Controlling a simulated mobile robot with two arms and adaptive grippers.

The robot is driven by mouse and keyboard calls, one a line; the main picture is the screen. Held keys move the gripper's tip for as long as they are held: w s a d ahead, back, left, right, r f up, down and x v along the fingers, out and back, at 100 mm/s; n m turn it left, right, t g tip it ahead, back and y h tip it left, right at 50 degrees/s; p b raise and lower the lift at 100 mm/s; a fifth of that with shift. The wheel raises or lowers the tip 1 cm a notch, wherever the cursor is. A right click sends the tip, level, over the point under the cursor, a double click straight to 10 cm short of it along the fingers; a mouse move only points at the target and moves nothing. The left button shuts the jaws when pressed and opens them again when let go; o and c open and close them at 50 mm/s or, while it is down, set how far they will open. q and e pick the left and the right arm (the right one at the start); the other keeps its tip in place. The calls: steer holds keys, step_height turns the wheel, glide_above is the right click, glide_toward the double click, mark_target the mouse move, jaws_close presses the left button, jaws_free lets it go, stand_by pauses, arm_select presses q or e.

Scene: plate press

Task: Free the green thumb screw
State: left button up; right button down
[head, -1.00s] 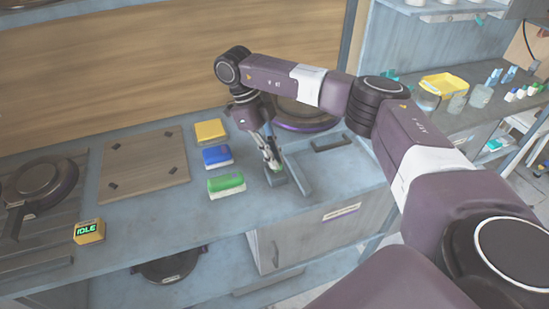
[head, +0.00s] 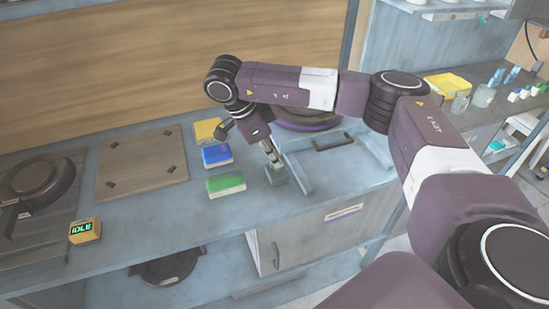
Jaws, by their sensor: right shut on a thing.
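My right gripper (head: 272,157) reaches down at a tilt onto a small grey block (head: 277,178) at the front left of the press plate area. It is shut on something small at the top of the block. I take this to be the green thumb screw, which is mostly hidden between the fingers. I cannot tell how far the screw is turned. My left gripper is not in view.
Green (head: 226,184), blue (head: 217,155) and yellow (head: 207,130) blocks lie left of the gripper. Further left are a wooden board (head: 143,170), a small yellow display box (head: 85,230) and a dark round pan (head: 42,178). A dark handle (head: 333,141) lies to the right.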

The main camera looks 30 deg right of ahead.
steer(key=shift+r+n, duration=0.15)
steer(key=shift+n, duration=0.25)
steer(key=c, duration=2.1)
jaws_free()
steer(key=v, duration=1.2)
steer(key=shift+s, duration=0.2)
